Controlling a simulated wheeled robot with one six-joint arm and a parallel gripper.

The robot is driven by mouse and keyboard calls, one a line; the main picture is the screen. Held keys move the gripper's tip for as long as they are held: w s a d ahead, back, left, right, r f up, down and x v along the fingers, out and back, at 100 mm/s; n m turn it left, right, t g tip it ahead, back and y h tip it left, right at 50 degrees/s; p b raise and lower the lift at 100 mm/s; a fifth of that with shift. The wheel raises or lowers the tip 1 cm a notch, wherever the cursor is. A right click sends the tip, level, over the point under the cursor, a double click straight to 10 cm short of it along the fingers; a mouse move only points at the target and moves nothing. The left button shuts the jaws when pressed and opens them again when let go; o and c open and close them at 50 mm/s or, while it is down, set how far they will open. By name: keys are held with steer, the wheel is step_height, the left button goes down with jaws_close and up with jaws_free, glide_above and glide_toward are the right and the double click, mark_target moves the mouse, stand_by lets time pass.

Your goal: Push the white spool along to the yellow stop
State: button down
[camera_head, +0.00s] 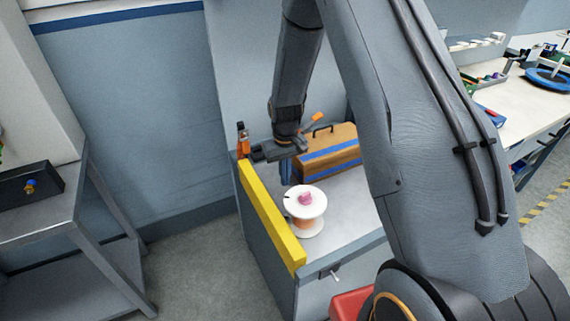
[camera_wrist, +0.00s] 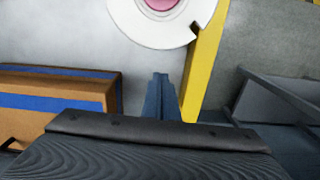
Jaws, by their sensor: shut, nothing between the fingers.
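The white spool (camera_head: 305,200) stands upright on the bench top, with a pink centre on its upper flange and an orange core. The yellow stop (camera_head: 270,218) is a long bar along the bench's left edge, just left of the spool. In the wrist view the spool's flange (camera_wrist: 160,16) overlaps the yellow stop (camera_wrist: 203,60); I cannot tell if they touch. My gripper (camera_head: 286,172) is shut and empty, pointing down behind the spool in the head view. In the wrist view its blue fingers (camera_wrist: 160,98) are below the flange, with a gap between.
An orange-brown toolbox (camera_head: 328,152) with a blue stripe stands behind the spool on the bench. A small orange and black item (camera_head: 242,140) is at the stop's far end. A grey table (camera_head: 50,210) stands apart at left. The bench top right of the spool is clear.

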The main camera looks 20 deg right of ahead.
steer(key=shift+s+d+r+p, duration=0.15)
steer(key=shift+s+p, duration=0.25)
steer(key=shift+s, duration=0.55)
steer(key=shift+s+d+p, duration=0.15)
steer(key=shift+s+p, duration=0.2)
steer(key=shift+s, duration=0.55)
steer(key=shift+s+d, duration=0.15)
steer(key=shift+s, duration=0.65)
steer(key=shift+r, duration=0.15)
step_height(320, 180, up, 6)
steer(key=shift+b, duration=0.75)
steer(key=shift+s+r, duration=0.1)
steer(key=shift+r, duration=0.85)
steer(key=s+r+m, duration=0.1)
steer(key=s+r, duration=0.4)
steer(key=s, duration=0.3)
steer(key=s+r+t, duration=0.1)
steer(key=s+r, duration=0.3)
steer(key=s, duration=0.4)
steer(key=shift+s+r+m+b, duration=0.35)
steer(key=shift+r+m, duration=0.05)
